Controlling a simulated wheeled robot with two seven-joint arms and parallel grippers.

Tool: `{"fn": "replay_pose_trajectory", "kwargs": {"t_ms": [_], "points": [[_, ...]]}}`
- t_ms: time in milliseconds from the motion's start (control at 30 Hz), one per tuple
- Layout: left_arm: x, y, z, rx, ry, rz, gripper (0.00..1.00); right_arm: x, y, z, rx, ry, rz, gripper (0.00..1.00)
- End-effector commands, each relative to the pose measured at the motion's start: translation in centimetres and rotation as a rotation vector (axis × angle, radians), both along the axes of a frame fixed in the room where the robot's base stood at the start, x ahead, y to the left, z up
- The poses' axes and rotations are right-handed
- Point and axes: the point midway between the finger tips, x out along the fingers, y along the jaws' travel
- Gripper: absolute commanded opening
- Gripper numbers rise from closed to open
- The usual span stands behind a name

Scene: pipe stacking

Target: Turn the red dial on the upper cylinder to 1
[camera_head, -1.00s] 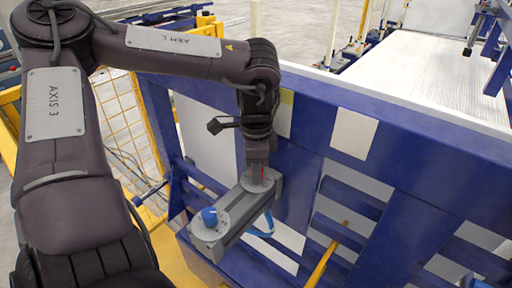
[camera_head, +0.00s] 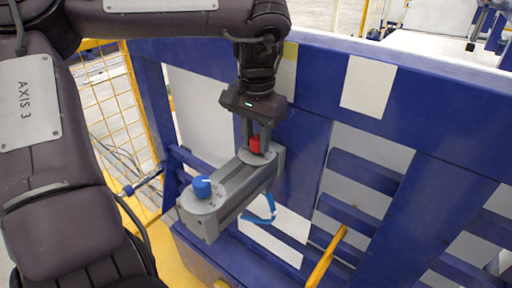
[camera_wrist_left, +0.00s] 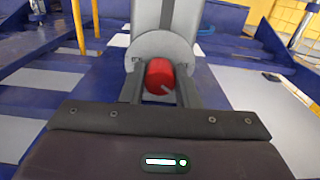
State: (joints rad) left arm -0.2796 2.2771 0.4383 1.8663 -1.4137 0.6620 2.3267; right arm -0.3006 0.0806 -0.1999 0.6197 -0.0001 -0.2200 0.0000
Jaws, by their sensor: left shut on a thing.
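The red dial (camera_head: 255,145) sits on a round grey plate at the far, upper end of a grey block. A blue dial (camera_head: 202,187) sits on a similar plate at the near end. My left gripper (camera_head: 257,140) points down at the red dial, with a finger on each side of it, shut on it. In the left wrist view the red dial (camera_wrist_left: 160,77) lies between the two fingers, and a pale mark shows on its lower right. I cannot read any numbers on the plate. My right gripper is not in view.
The grey block (camera_head: 240,190) is mounted on a blue metal frame (camera_head: 310,110). A blue strap (camera_head: 262,212) hangs beside the block. A yellow bar (camera_head: 326,258) stands lower right, and yellow mesh fencing (camera_head: 110,110) is at the left.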

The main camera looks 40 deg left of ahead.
Motion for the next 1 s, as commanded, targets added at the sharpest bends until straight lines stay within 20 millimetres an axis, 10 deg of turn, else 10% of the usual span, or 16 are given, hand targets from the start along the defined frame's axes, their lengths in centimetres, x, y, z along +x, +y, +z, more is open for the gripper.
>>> {"fn": "replay_pose_trajectory", "kwargs": {"t_ms": [1000], "points": [[0.2,-0.1,0.0,0.000,-0.005,0.735,0.05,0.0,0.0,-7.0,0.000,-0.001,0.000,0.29]]}}
